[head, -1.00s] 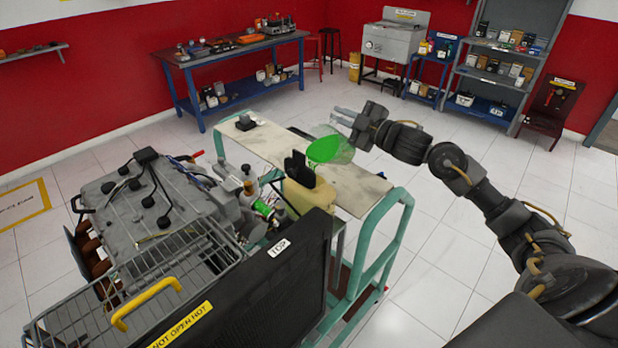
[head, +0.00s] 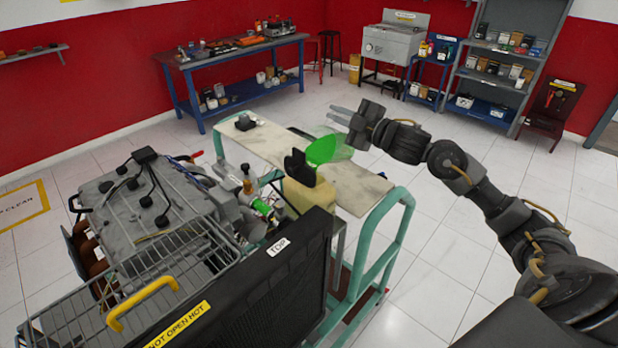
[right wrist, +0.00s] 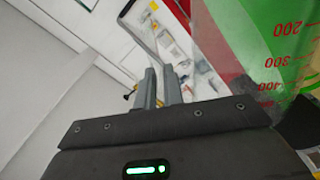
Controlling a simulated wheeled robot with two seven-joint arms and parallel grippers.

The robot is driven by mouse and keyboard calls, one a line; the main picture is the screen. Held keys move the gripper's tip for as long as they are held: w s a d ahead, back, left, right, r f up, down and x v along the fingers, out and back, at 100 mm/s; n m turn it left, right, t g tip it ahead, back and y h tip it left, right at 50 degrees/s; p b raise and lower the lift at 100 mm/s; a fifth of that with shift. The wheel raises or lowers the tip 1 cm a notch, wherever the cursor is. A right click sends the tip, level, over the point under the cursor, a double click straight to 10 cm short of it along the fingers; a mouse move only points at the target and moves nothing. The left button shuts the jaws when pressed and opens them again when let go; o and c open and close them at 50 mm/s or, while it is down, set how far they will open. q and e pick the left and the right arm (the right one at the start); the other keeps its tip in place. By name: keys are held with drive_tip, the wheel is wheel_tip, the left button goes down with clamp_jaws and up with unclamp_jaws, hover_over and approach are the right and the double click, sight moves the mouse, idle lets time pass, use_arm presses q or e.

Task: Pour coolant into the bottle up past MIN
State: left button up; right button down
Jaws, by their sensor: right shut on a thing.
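A cream coolant bottle (head: 310,196) stands behind the radiator at the near end of the engine stand. A black funnel-like piece (head: 299,166) sits at its top. A clear jug (head: 341,147) with green coolant (head: 322,150) is tilted above and just right of the black piece. In the right wrist view the jug (right wrist: 281,50) shows red 200, 300 and 400 marks. My right gripper (head: 343,115) is beside the jug, its fingers (right wrist: 161,88) close together, shut on it; the exact grip is unclear. The bottle's level and MIN mark are hidden. My left gripper is out of view.
The engine (head: 150,215) and a black radiator (head: 285,265) stand close to the bottle. A wire basket (head: 100,300) is in front. The stand's pale board (head: 350,185) and teal rails (head: 385,235) lie under the jug. Floor on the right is free.

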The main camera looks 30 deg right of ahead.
drive_tip(key=shift+s+a+r+n+b, duration=0.1)
drive_tip(key=shift+s+a+n+b, duration=0.05)
drive_tip(key=shift+a+n+b, duration=0.2)
idle(0.4)
drive_tip(key=shift+s+a+r+n, duration=0.15)
drive_tip(key=shift+a+r+n, duration=0.2)
drive_tip(key=shift+n, duration=0.1)
idle(1.4)
drive_tip(key=d+m+p, duration=0.1)
drive_tip(key=p, duration=0.1)
drive_tip(key=w+d+m+p, duration=0.1)
drive_tip(key=m+p, duration=0.1)
drive_tip(key=shift+w+d, duration=0.1)
drive_tip(key=shift+d, duration=0.2)
drive_tip(key=f, duration=0.1)
drive_tip(key=d+f+m, duration=0.1)
drive_tip(key=f+m, duration=0.1)
drive_tip(key=shift+w+d, duration=0.15)
drive_tip(key=shift+w, duration=0.1)
drive_tip(key=shift+d+f+m+b, duration=0.2)
drive_tip(key=shift+m+b, duration=0.1)
drive_tip(key=shift+w+d+f+m, duration=0.3)
drive_tip(key=shift+d+f+m, duration=0.1)
drive_tip(key=shift+f+m, duration=0.2)
drive_tip(key=w+d+f+m+p, duration=0.2)
drive_tip(key=d+f+m, duration=0.4)
drive_tip(key=d+m, duration=0.1)
drive_tip(key=shift+w+d+m+h+p, duration=0.2)
drive_tip(key=shift+w+m+h+p, duration=0.1)
drive_tip(key=shift+w+m, duration=0.1)
